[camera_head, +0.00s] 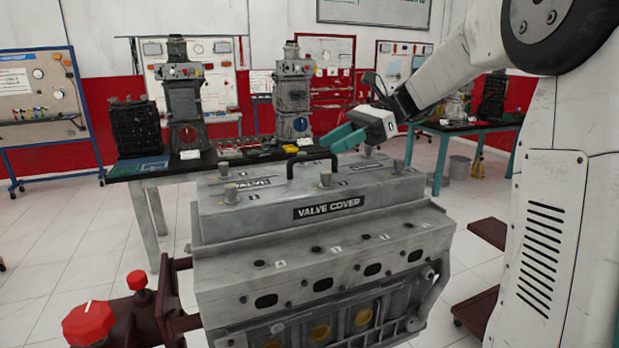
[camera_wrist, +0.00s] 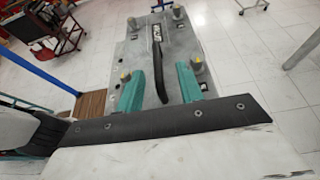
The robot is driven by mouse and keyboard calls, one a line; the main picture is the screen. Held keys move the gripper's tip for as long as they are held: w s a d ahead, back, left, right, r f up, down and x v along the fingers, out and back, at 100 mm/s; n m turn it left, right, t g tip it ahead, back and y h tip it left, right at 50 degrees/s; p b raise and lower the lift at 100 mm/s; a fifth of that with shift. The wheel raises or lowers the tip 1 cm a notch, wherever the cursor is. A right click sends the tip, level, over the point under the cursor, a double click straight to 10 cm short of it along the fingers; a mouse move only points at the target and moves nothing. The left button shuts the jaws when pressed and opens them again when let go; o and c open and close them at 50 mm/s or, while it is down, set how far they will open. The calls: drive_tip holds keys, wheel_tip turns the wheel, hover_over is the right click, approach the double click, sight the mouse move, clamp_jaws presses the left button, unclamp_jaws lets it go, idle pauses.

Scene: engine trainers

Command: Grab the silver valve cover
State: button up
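The silver valve cover (camera_head: 240,219) sits flat on the grey engine block (camera_head: 235,285) in the head view. It has a "VALVE COVER" label, several knobs on top and a raised black handle (camera_head: 311,156). My gripper (camera_head: 344,138) is over the cover, near the right end of the handle. In the wrist view the cover (camera_wrist: 186,38) lies below my gripper (camera_wrist: 160,72). Its two teal fingers are apart, and the black handle (camera_wrist: 158,62) shows lengthwise between them. The fingers hold nothing, and I cannot tell how far above the handle they are.
A red knob (camera_head: 88,323) on the engine stand juts out at the front left. A black-topped table (camera_head: 135,172) with engine parts stands behind, and a teal-legged table (camera_head: 440,165) stands at the back right. The tiled floor at left is clear.

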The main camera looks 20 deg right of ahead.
sight(313, 157)
drive_tip(key=x, duration=0.6)
drive_tip(key=shift+s+a+f, duration=0.1)
drive_tip(key=shift+s+f, duration=0.15)
clamp_jaws()
idle(1.2)
